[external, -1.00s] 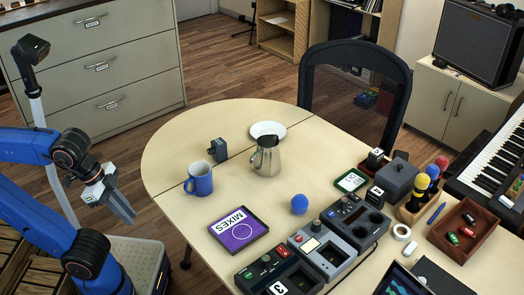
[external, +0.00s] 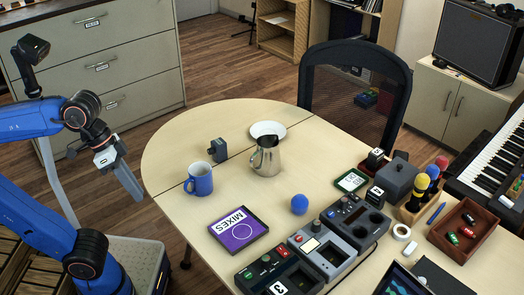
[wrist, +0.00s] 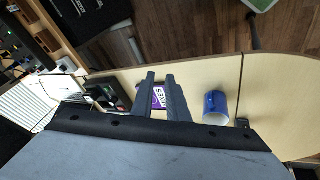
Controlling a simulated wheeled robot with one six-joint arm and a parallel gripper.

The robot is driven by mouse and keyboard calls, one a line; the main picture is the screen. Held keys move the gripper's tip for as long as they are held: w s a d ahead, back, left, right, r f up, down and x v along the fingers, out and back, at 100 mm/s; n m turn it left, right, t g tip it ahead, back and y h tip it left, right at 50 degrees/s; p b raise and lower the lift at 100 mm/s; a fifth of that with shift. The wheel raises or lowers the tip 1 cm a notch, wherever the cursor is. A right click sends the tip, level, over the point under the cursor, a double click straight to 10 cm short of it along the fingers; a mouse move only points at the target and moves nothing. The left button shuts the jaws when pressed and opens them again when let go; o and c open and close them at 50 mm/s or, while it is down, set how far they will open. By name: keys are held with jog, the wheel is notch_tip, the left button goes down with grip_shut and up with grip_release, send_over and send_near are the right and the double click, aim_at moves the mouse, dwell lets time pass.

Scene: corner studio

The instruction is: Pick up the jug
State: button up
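The jug (external: 267,158) is a shiny metal pitcher with a handle. It stands upright on the light wooden table (external: 215,122), in front of a white plate. My gripper (external: 137,194) hangs off the left edge of the table, pointing down, well to the left of the jug and apart from it. In the wrist view my gripper (wrist: 160,75) has its two fingers apart with a gap between them and nothing held. The jug does not show in the wrist view.
A blue mug (external: 199,179) and a small grey object (external: 218,150) stand between my gripper and the jug. A purple MIXES case (external: 238,230), a blue ball (external: 299,204) and several devices lie nearer. A white plate (external: 268,130) and a mesh chair (external: 357,95) are behind.

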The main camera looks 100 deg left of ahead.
jog(key=w+a+n+t+h, duration=0.2)
jog(key=w+a+n+t, duration=0.1)
jog(key=w+a+n, duration=0.95)
jog(key=w+a+n+t+y, duration=0.25)
jog(key=a+n, duration=0.75)
jog(key=a, duration=0.8)
send_near(251, 165)
jog(key=shift+h, duration=0.45)
jog(key=w+f, duration=0.1)
jog(key=w+a+f, duration=0.1)
jog(key=f, duration=0.1)
jog(key=w+f, duration=0.2)
jog(key=shift+w+a+f, duration=0.1)
jog(key=shift+a, duration=0.15)
jog(key=shift+d+x, duration=0.2)
jog(key=shift+x, duration=2.45)
jog(key=shift+r, duration=0.25)
jog(key=shift+c, duration=0.3)
grip_shut()
